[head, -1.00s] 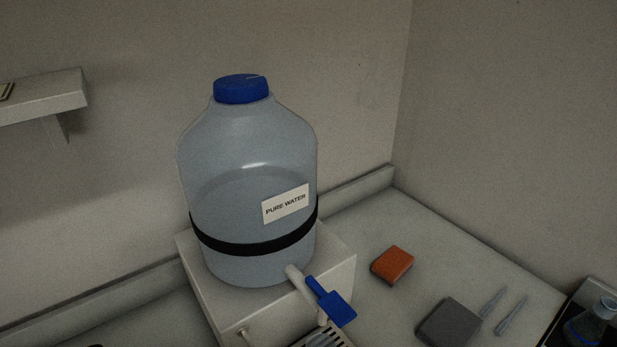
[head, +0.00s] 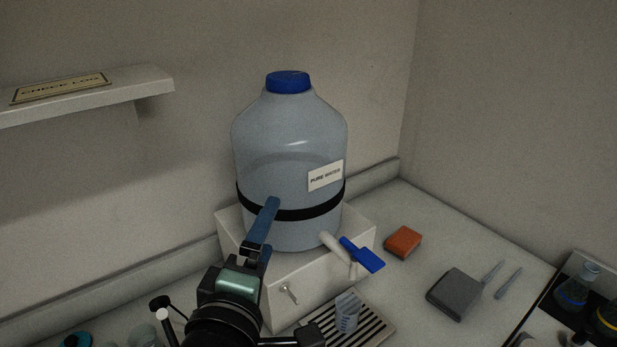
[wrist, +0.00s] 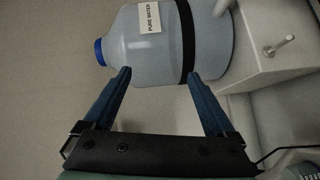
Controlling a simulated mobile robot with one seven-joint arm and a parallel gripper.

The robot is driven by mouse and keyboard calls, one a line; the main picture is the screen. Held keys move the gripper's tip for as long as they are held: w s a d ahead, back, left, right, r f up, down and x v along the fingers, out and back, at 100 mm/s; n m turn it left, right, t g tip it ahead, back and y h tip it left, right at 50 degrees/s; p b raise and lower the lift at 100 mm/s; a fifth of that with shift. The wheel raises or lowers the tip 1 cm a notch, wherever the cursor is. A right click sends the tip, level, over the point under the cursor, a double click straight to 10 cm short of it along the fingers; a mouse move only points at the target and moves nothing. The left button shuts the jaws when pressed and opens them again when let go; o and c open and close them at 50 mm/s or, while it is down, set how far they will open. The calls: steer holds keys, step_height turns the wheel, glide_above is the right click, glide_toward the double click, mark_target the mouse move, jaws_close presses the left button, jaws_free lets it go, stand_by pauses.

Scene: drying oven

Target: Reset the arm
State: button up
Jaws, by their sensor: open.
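My gripper (wrist: 158,76) is open and empty, its two blue fingers spread apart in the wrist view. In the head view my gripper (head: 270,205) shows edge-on at the lower middle, in front of the left side of a large water jug (head: 290,150). The jug has a blue cap, a black band and a "PURE WATER" label. In the wrist view the jug (wrist: 150,50) lies sideways in the picture beyond the fingertips. I cannot tell the exact gap between fingers and jug.
The jug stands on a white box (head: 300,270) with a blue-handled tap (head: 362,254). A beaker (head: 347,312) stands on a slatted tray (head: 378,325). An orange sponge (head: 403,242) and a grey block (head: 455,293) lie right. A shelf (head: 140,88) juts from the wall at upper left.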

steer(key=s+d+r+m+t+y, duration=0.1)
steer(key=d+r+m+t, duration=0.2)
steer(key=r, duration=0.7)
steer(key=s+d+r+m+t, duration=0.1)
steer(key=r+m+t, duration=0.3)
steer(key=r, duration=0.7)
steer(key=s+d+r+m+t+y, duration=0.1)
steer(key=s+r+m+t, duration=0.2)
steer(key=s+r+m, duration=0.4)
step_height(320, 180, up, 6)
steer(key=shift+s+d+t+y+p, duration=0.35)
steer(key=shift+s+p, duration=0.1)
steer(key=shift+s, duration=0.55)
